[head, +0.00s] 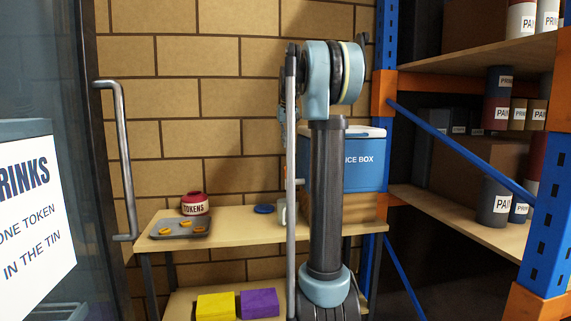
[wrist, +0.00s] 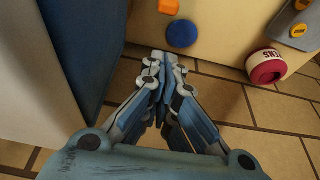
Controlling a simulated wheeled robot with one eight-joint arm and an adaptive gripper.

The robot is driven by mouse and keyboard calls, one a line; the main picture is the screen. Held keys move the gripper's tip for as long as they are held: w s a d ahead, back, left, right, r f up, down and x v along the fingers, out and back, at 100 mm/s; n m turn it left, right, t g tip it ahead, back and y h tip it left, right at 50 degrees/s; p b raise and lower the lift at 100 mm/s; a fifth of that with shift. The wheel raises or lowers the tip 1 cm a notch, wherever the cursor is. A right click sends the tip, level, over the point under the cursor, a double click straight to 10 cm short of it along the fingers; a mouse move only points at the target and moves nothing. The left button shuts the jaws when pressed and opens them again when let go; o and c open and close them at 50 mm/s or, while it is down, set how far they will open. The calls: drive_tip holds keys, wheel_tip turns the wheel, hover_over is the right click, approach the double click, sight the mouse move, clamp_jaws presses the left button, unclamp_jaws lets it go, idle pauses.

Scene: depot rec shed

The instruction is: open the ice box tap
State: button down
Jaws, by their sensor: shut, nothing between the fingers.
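The ice box (head: 365,165) is blue with a white lid and stands on a brown block on the bench, behind my arm. Its blue side (wrist: 88,45) fills the left of the wrist view. I cannot make out the tap; my arm covers part of the box front in the head view. My gripper (wrist: 165,60) is shut and empty, beside the box and above the wall side of the bench.
An orange object (wrist: 168,6) is cut off in the wrist view. A rack (head: 552,200) stands right, a handled glass door (head: 122,160) left.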

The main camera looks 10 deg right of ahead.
sight(287, 172)
drive_tip(key=shift+w+d+r, duration=0.1)
drive_tip(key=shift+w+r, duration=0.1)
drive_tip(key=shift+w, duration=0.6)
wheel_tip(287, 172, down, 9)
drive_tip(key=shift+s+f, duration=0.2)
drive_tip(key=shift+s, duration=0.2)
idle(0.3)
drive_tip(key=shift+s+a, duration=0.1)
drive_tip(key=shift+a, duration=0.1)
idle(0.3)
